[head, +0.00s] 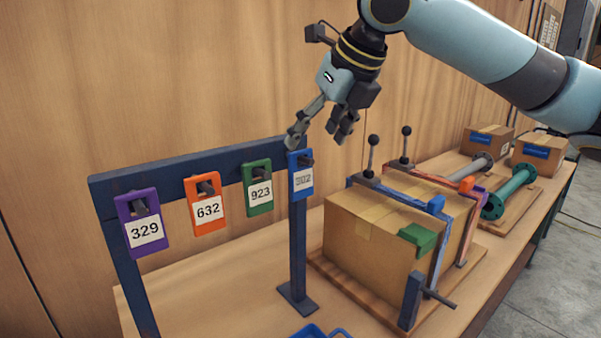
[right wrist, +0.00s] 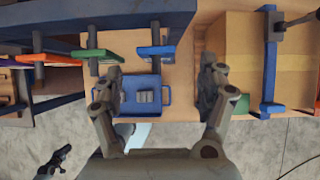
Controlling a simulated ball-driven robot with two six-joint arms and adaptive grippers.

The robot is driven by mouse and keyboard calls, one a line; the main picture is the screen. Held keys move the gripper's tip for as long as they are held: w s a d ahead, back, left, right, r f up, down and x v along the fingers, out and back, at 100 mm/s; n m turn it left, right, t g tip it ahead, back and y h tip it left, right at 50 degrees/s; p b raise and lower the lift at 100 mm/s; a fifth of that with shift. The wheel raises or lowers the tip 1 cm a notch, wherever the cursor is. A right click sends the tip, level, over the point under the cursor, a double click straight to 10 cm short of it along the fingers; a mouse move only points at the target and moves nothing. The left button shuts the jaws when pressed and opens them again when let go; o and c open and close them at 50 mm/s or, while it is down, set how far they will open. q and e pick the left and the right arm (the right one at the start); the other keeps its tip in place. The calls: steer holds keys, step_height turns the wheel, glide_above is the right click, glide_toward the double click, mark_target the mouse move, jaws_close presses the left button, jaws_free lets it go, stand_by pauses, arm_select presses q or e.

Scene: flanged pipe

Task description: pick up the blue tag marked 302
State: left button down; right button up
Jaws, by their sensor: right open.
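The blue tag marked 302 (head: 302,180) hangs from a peg at the right end of a dark blue rail (head: 205,162). In the right wrist view, the blue tag (right wrist: 156,51) shows edge-on, just beyond the gap between my fingers. My right gripper (head: 318,137) is open and empty, above the tag and near the rail's right end. Its two spread fingers also show in the right wrist view (right wrist: 163,75). A dark part that looks like my left gripper (right wrist: 54,162) shows at the lower left of that view; its jaws are unclear.
A green tag 923 (head: 260,194), an orange tag 632 (head: 208,211) and a purple tag 329 (head: 143,232) hang left of the blue one. A clamped cardboard box (head: 370,235) stands to the right. A blue tray (right wrist: 127,103) lies below on the table.

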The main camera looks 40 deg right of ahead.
mark_target(305, 157)
steer(key=shift+x, duration=0.85)
steer(key=shift+w+f, duration=0.2)
steer(key=shift+f, duration=0.15)
steer(key=shift+w+a+f, duration=0.15)
steer(key=shift+f, duration=0.2)
steer(key=p+x, duration=0.1)
steer(key=x, duration=0.2)
steer(key=shift+a+f, duration=0.1)
steer(key=shift+f, duration=0.1)
steer(key=shift+w+f, duration=0.15)
steer(key=shift+f, duration=0.15)
arm_select(q)
steer(key=shift+w+r, duration=0.7)
arm_select(e)
steer(key=shift+c, duration=0.4)
steer(key=c, duration=1)
steer(key=shift+o, duration=0.2)
